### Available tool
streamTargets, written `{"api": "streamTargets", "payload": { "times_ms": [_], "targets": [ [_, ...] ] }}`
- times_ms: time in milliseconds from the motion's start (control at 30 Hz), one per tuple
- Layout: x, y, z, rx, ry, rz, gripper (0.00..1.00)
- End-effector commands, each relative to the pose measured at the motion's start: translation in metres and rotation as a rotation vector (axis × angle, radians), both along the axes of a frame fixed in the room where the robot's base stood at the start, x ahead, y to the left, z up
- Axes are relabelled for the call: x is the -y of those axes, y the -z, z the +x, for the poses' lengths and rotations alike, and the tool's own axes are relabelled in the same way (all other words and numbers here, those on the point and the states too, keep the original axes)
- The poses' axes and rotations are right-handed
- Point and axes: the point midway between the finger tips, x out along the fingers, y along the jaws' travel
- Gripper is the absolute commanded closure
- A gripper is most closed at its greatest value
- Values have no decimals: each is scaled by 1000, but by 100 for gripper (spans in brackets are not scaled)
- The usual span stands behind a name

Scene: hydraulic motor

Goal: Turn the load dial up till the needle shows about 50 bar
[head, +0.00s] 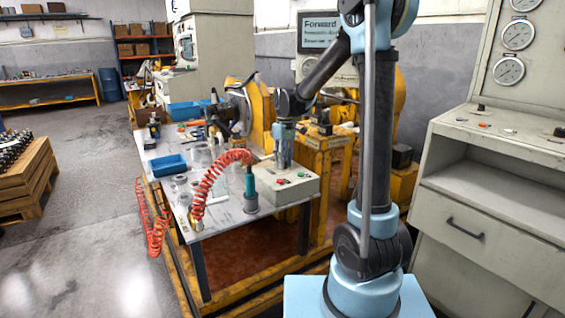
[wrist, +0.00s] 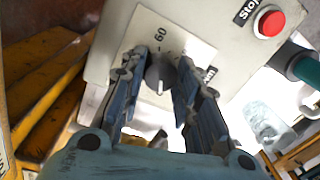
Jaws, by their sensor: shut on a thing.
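The load dial (wrist: 159,74) is a dark grey round knob on a pale plate (wrist: 180,38) marked "60", on the control box. My gripper (wrist: 158,66) has its two fingers on either side of the dial and is shut on it. A light pointer mark shows on the dial's near side. In the head view my gripper (head: 284,160) reaches down onto the control box (head: 290,188) and hides the dial. A round gauge (head: 309,69) shows below the screen behind my arm; its needle is too small to read.
A red Stop button (wrist: 270,22) sits beside the dial plate. Blue trays (head: 168,165) are on the workbench. A cabinet with several gauges (head: 508,70) stands at right.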

Motion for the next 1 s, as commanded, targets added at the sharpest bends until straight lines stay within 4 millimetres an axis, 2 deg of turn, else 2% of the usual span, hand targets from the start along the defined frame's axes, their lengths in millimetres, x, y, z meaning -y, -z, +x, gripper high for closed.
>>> {"api": "streamTargets", "payload": {
  "times_ms": [1000],
  "targets": [
    [1,0,0,1,834,-1,94]
  ]
}}
